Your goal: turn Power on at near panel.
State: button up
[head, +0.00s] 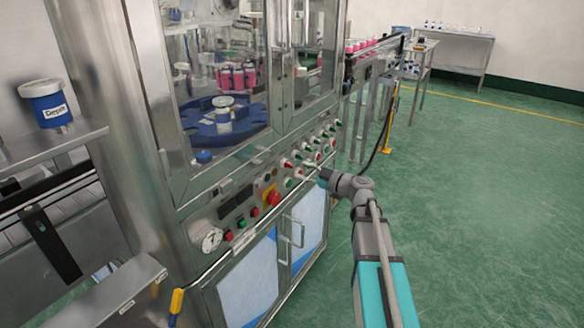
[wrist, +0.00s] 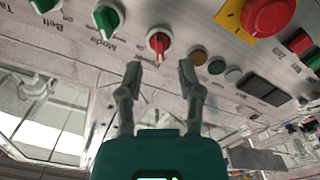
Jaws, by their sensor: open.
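The near panel (head: 247,205) is the sloped metal control strip on the front of the machine. In the wrist view, which shows the panel's lettering turned over, a red rotary switch (wrist: 158,42) on a pale ring has its handle pointing down the picture.
A green Mode switch (wrist: 108,18) is beside the red one, with another green switch farther left. Small round indicators (wrist: 198,57) and a red emergency button (wrist: 270,15) on yellow are to the right. Door handles (head: 297,232) protrude below the panel. The green floor at right is open.

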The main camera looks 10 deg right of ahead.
aim_at(292, 167)
jog(key=shift+x, duration=2.45)
jog(key=shift+c, duration=0.3)
grip_shut()
